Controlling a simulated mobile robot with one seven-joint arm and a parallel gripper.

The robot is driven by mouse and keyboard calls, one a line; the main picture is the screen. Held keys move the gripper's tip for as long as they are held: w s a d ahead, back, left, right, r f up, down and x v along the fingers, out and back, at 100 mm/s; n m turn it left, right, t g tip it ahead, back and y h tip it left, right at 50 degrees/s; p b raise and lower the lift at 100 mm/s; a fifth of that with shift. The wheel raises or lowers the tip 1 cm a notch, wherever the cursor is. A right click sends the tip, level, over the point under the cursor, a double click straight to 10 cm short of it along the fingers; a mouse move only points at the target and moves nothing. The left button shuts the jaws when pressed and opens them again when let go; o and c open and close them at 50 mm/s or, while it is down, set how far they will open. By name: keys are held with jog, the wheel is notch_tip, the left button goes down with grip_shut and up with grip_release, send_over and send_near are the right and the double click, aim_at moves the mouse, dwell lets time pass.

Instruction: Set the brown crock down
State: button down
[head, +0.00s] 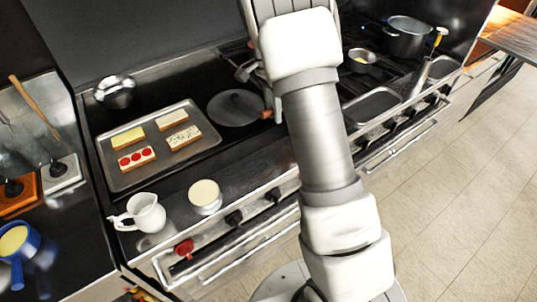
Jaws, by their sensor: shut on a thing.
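My arm rises through the middle of the head view. A grey part of what looks like my gripper (250,70) shows just left of the arm, above the back of the stove. It is shut, but its fingertips and most of what it holds are hidden behind my arm. I cannot make out the brown crock clearly. A small reddish-brown piece shows beside the arm, at the right edge of a flat grey round pan or plate (235,107); I cannot tell what it belongs to.
A tray (112,176) with several topped slices lies on the left of the stovetop. A white pitcher (148,213) and a cream-topped round container (205,195) stand near the front edge. A steel pot (115,92) stands behind the tray; a large pot (407,38) stands at right.

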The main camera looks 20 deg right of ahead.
jog(key=s+a+f, duration=0.1)
jog(key=s, duration=0.1)
jog(key=s+a+f, duration=0.4)
jog(key=shift+s+a+f, duration=0.1)
jog(key=shift+s+a, duration=0.15)
jog(key=shift+s, duration=0.1)
jog(key=shift+f+p, duration=0.35)
jog(key=shift+f, duration=1.6)
jog(key=shift+f, duration=0.15)
jog(key=c, duration=0.7)
grip_release()
